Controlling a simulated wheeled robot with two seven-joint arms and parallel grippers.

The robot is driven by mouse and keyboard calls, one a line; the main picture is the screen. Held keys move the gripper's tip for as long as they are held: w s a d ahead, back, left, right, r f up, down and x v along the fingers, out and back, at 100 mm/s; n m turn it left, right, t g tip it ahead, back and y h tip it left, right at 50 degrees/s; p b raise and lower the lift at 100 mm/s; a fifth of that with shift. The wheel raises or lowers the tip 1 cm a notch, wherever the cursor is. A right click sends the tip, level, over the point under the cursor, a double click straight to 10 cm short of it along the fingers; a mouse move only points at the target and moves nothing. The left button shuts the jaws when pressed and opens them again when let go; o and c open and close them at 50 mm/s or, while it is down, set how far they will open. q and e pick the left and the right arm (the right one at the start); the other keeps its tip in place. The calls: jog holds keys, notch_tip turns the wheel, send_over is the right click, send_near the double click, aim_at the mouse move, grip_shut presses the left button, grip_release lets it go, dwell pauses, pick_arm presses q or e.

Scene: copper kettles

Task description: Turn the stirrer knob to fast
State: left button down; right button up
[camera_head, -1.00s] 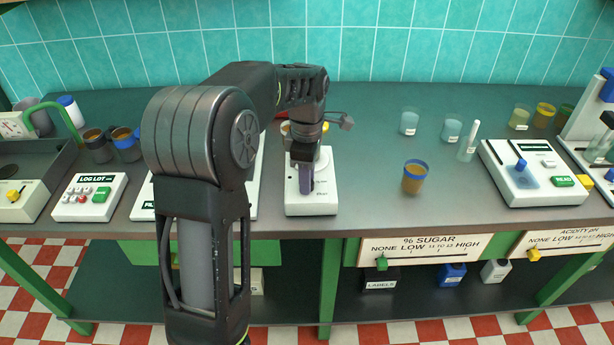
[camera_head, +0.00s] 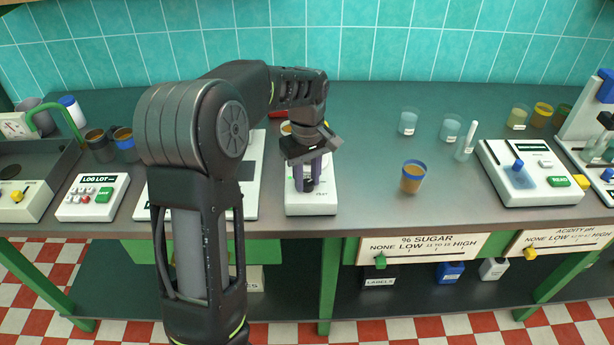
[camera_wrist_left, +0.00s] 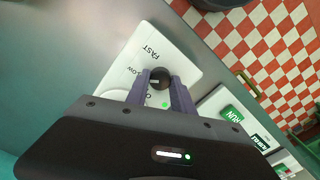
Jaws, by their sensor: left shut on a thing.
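The stirrer (camera_head: 325,201) is a white box on the bench, below my left gripper (camera_head: 309,184) in the head view. In the left wrist view its white top (camera_wrist_left: 187,62) carries the words FAST and SLOW, and a third label is partly covered. Its round black knob (camera_wrist_left: 160,76) sits between the two purple fingers of my left gripper, which is shut on it. The knob's pointer is too small to read. A small green light shows beside the knob. My right gripper is in neither view.
A white meter with a blue knob (camera_head: 530,178) is further right. The LOG LOT box (camera_head: 92,197) is at the left. Bare bench lies between stirrer and cup.

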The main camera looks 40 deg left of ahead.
aim_at(307, 182)
pick_arm(q)
jog(key=m, duration=1.3)
dwell(0.5)
jog(key=c, duration=1.1)
grip_release()
notch_tip(307, 182, up, 8)
jog(key=shift+f, duration=0.1)
